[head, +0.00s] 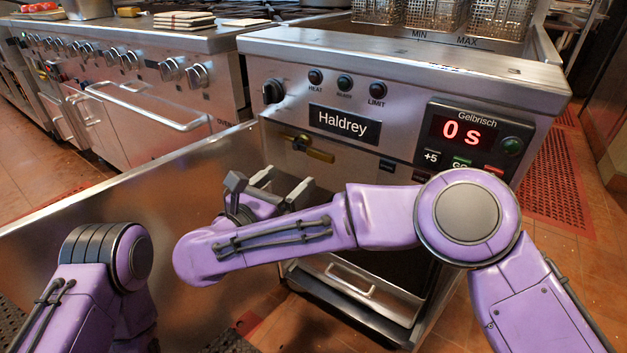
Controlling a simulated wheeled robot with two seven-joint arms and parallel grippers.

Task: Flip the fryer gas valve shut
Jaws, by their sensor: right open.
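The fryer (292,92) has a steel front with a black "Haldrey" plate.
The fryer's large open door (130,215) spans the left beside my right gripper. A timer panel (473,140) reads "0 s". Wire baskets (435,14) stand on top. A range with knobs (130,85) is at the back left. A red floor mat (552,185) lies right.

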